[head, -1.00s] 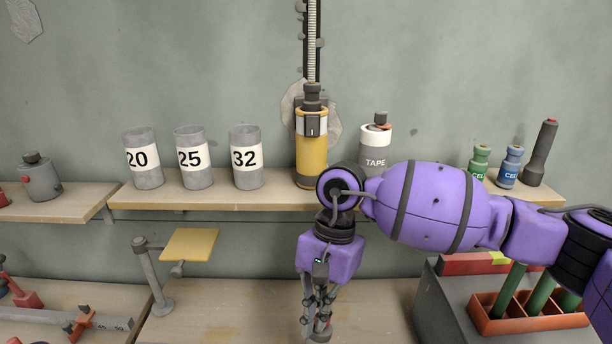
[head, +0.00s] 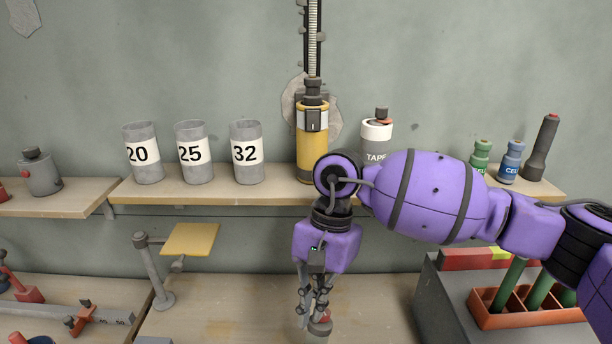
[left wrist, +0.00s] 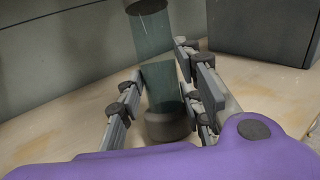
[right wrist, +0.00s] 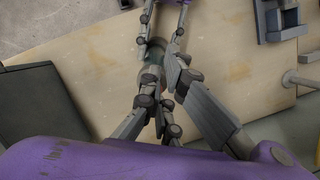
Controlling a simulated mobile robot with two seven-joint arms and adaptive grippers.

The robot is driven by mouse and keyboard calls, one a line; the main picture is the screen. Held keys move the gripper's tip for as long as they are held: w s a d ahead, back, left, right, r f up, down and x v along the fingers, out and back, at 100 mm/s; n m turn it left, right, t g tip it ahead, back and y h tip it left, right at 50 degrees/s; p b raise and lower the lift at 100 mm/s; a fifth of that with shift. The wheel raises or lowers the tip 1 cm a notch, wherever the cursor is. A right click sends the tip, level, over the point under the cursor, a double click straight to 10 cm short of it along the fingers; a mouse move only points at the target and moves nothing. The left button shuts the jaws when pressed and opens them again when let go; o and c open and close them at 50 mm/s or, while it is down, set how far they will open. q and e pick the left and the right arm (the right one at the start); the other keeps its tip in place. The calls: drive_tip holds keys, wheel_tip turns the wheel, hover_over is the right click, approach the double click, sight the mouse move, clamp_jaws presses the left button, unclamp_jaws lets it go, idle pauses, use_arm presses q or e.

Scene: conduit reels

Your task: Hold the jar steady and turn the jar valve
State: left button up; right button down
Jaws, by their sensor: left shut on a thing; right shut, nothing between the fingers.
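The jar (left wrist: 166,85) is a translucent teal cylinder with a grey end piece, standing near the bench top in the left wrist view. My left gripper (left wrist: 160,62) has its fingers on either side of the jar and is shut on it. The left gripper cannot be made out in the head view. My right gripper (head: 311,309) points down over the bench and is shut and empty.
A shelf (head: 215,198) behind holds numbered cups (head: 246,168), a yellow cylinder (head: 311,155) and a tape jar (head: 376,140). A post with a yellow plate (head: 190,240) stands left on the bench. A grey box with an orange tray (head: 480,318) stands right. Bench (head: 225,305) between is mostly clear.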

use_arm(q)
drive_tip(key=shift+s+a+f, duration=0.1)
drive_tip(key=shift+f, duration=0.3)
use_arm(e)
drive_tip(key=v, duration=0.5)
use_arm(q)
drive_tip(key=o, duration=1.1)
drive_tip(key=shift+c, duration=0.2)
drive_tip(key=shift+o, duration=1.3)
drive_tip(key=shift+r, duration=0.15)
drive_tip(key=shift+r, duration=0.1)
